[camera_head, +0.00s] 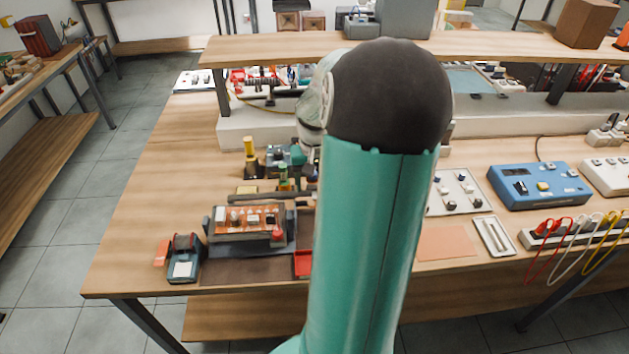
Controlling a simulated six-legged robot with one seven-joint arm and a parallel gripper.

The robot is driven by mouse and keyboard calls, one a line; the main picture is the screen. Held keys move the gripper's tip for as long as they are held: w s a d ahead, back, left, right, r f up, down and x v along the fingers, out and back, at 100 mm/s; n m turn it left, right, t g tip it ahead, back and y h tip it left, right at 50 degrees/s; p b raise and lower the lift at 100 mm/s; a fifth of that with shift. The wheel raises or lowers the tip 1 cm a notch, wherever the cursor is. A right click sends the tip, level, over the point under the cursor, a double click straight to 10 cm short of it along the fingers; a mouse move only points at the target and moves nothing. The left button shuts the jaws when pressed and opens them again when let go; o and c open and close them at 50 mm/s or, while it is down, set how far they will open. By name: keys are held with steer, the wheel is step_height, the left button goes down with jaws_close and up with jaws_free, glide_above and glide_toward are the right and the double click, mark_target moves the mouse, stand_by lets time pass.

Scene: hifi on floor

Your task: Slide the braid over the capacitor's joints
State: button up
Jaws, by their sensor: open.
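An orange circuit board (248,222) with several small parts on it sits in a dark holder on the left half of the workbench. A capacitor and its joints are too small to tell apart on it. I cannot pick out the braid. My teal arm with its dark elbow stands in the middle of the view and covers the bench just right of the board. A pale part of my arm shows past the elbow's left side, behind the board. My gripper is hidden behind the arm, so its place relative to the board and braid does not show.
A small dark device (184,262) stands left of the board, and a red tray (303,264) to its right. A blue box (540,186), a white tray (494,236) and coloured leads (575,235) lie at right. A raised shelf (270,47) spans the back.

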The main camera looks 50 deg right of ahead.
jaws_close()
steer(key=w+a, duration=1.3)
steer(key=w, duration=0.2)
steer(key=shift+w+a, duration=0.1)
steer(key=shift+a, duration=0.05)
jaws_free()
steer(key=shift+w, duration=0.1)
steer(key=shift+r, duration=0.1)
